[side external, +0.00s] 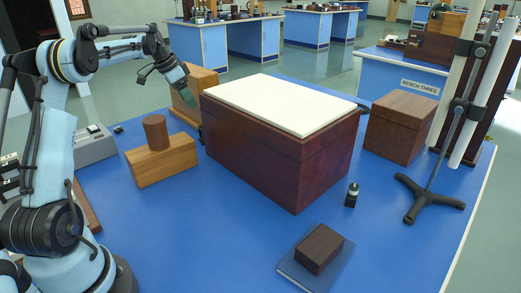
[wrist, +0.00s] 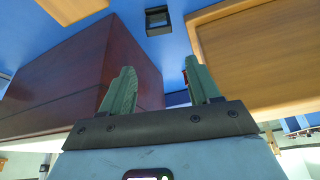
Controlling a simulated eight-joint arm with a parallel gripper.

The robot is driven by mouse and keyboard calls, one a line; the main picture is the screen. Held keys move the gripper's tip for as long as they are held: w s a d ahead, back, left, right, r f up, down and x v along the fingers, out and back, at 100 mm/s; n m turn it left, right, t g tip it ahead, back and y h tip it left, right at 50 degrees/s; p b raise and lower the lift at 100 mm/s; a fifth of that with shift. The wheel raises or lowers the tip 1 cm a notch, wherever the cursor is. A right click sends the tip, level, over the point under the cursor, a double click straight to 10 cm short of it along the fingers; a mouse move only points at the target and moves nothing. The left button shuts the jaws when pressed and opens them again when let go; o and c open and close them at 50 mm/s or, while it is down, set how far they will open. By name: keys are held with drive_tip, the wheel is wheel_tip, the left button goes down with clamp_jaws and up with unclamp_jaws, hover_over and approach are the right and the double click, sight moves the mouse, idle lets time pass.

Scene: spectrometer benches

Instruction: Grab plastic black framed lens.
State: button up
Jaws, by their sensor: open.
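A small black square-framed piece with a greyish middle (wrist: 158,20) is on the blue bench at the top of the wrist view. It looks like the black framed lens, but it is too small to be sure. My gripper (wrist: 160,66) has two green fingers spread apart with nothing between them. In the wrist view the framed piece lies beyond the fingertips, apart from them. In the side view my gripper (side external: 184,100) hangs above the bench, between the dark red box and a wooden box. The framed piece cannot be made out clearly there.
The large dark red box with a cream top (side external: 255,150) stands close beside my gripper. A light wooden box (side external: 208,78) is behind it. A wooden block with a cylinder (side external: 160,160) stands at front left.

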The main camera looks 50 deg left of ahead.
drive_tip(key=x, duration=0.6)
drive_tip(key=s+x, duration=0.1)
drive_tip(key=x, duration=0.1)
drive_tip(key=shift+w+a+f, duration=0.1)
drive_tip(key=shift+a+f, duration=0.05)
drive_tip(key=shift+f, duration=0.45)
drive_tip(key=shift+x, duration=3.2)
drive_tip(key=shift+c, duration=0.3)
drive_tip(key=c, duration=0.7)
